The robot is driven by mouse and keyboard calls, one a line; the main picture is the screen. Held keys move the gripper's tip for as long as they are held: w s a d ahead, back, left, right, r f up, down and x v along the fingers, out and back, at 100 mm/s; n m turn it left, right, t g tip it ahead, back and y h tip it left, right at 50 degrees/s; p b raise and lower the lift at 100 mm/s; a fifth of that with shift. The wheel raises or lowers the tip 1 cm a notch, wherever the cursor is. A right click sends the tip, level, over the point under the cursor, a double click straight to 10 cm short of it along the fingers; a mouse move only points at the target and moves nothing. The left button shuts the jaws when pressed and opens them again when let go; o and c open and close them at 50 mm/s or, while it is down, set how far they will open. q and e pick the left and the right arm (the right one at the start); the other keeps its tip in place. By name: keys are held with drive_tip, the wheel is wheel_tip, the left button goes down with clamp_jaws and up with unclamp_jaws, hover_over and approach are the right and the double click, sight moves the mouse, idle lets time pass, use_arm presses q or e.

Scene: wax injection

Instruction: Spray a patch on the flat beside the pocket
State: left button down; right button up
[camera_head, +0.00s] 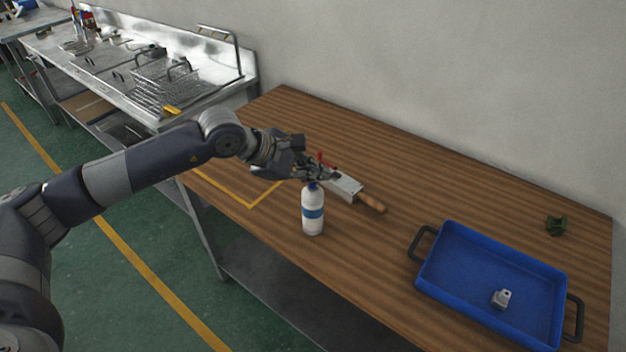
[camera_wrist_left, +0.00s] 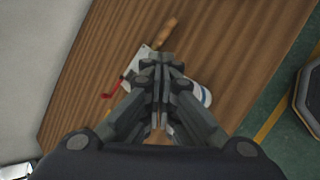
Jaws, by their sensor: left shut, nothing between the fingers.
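A white bottle (camera_head: 313,222) with a blue band and a blue top stands upright near the table's front edge. My left gripper (camera_head: 328,173) is shut and empty, just above and behind the bottle's top in the head view. A grey metal mould (camera_head: 346,185) with a wooden handle (camera_head: 371,203) lies on the table just beyond it, and a red piece (camera_head: 321,158) shows there. In the left wrist view the shut fingers (camera_wrist_left: 161,62) cover part of the mould (camera_wrist_left: 139,60) and bottle (camera_wrist_left: 206,97). The pocket and flat cannot be made out. My right gripper is out of view.
A blue tray (camera_head: 453,284) with black handles stands at the right, holding a small grey part (camera_head: 501,299). A small green object (camera_head: 556,225) lies behind it. A yellow outline (camera_head: 250,205) marks the table's left front. The back of the table is clear.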

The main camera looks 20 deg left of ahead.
sight(314, 185)
use_arm(q)
drive_tip(key=shift+r, duration=0.4)
drive_tip(key=shift+r, duration=0.1)
wheel_tip(314, 185, up, 6)
drive_tip(key=shift+f+p, duration=0.1)
drive_tip(key=shift+p, duration=1.15)
idle(0.6)
idle(0.5)
